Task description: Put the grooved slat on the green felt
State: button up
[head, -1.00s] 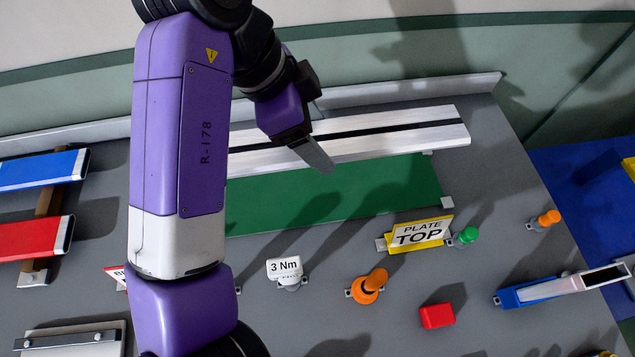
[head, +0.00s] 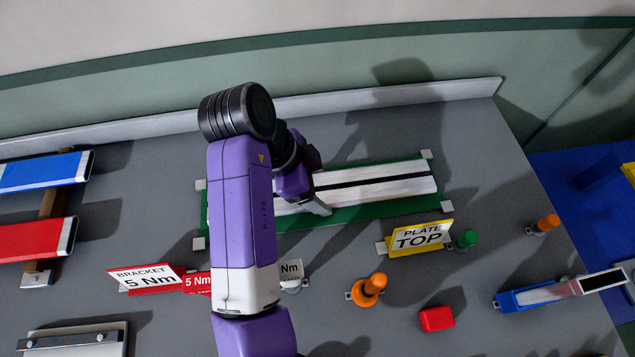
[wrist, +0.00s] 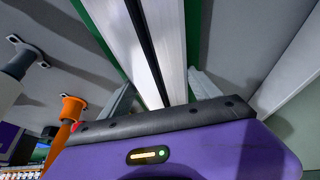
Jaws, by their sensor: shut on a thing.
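The grooved slat (head: 390,187) is a long white bar with a dark groove along its length. In the head view it lies over the green felt (head: 330,219), roughly lined up with it, with green showing along its edges and right end. My gripper (head: 318,205) is shut on the slat near its middle, one finger showing on the near side. In the wrist view the slat (wrist: 150,35) runs up between the two fingers with green on both sides. My arm hides the slat's left part. Whether the slat touches the felt I cannot tell.
Light corner blocks (head: 426,154) stand at the felt's corners. A yellow "PLATE TOP" sign (head: 420,236) stands close in front of the felt, beside a green knob (head: 467,239). Red and blue bars (head: 38,237) lie at the left. A raised ledge (head: 400,97) runs along the back.

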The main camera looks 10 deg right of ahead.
jog(key=shift+f+b, duration=0.35)
jog(key=shift+f, duration=0.1)
jog(key=shift+f, duration=0.2)
jog(key=o, duration=2)
jog(key=shift+f, duration=0.1)
jog(key=shift+s+f, duration=0.1)
jog(key=v, duration=1.3)
jog(key=shift+r+b, duration=0.35)
